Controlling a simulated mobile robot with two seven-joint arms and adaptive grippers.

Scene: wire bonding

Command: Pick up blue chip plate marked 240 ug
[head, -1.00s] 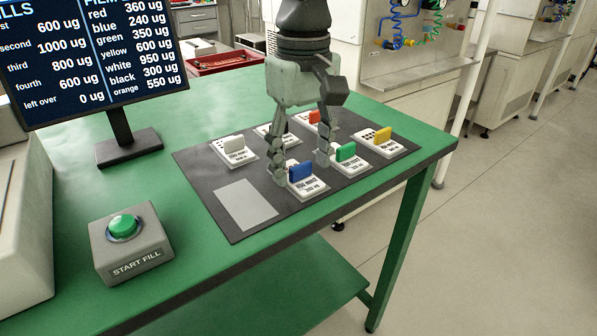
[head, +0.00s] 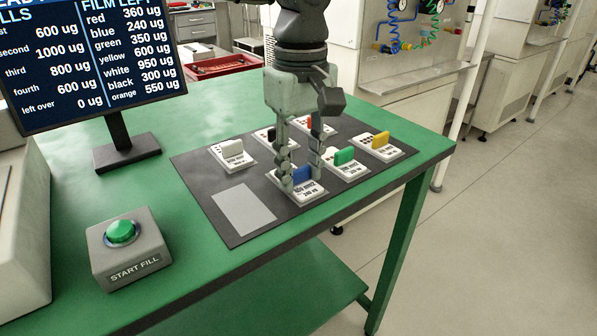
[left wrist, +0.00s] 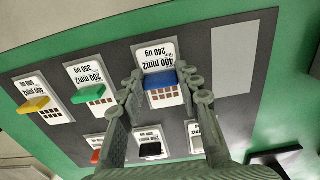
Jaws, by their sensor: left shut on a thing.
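The blue chip plate (head: 306,193) is a white plate with a blue upright tab, its label reading 240 ug. It lies on the dark mat at the front of the green table. My left gripper (head: 301,184) reaches down over it with its fingers on both sides of the blue tab, shut on it. In the left wrist view the blue tab (left wrist: 161,80) shows between the fingertips (left wrist: 163,80), with the label beyond. The plate appears to rest on the mat. My right gripper is not seen.
White (head: 232,153), green (head: 345,158), yellow (head: 381,141), black (head: 271,134) and red-tabbed (head: 310,123) plates stand close around on the mat (head: 205,190). A light grey rectangle (head: 244,209) on the mat is bare. The START FILL button box (head: 128,249) and a monitor (head: 90,60) stand to the left.

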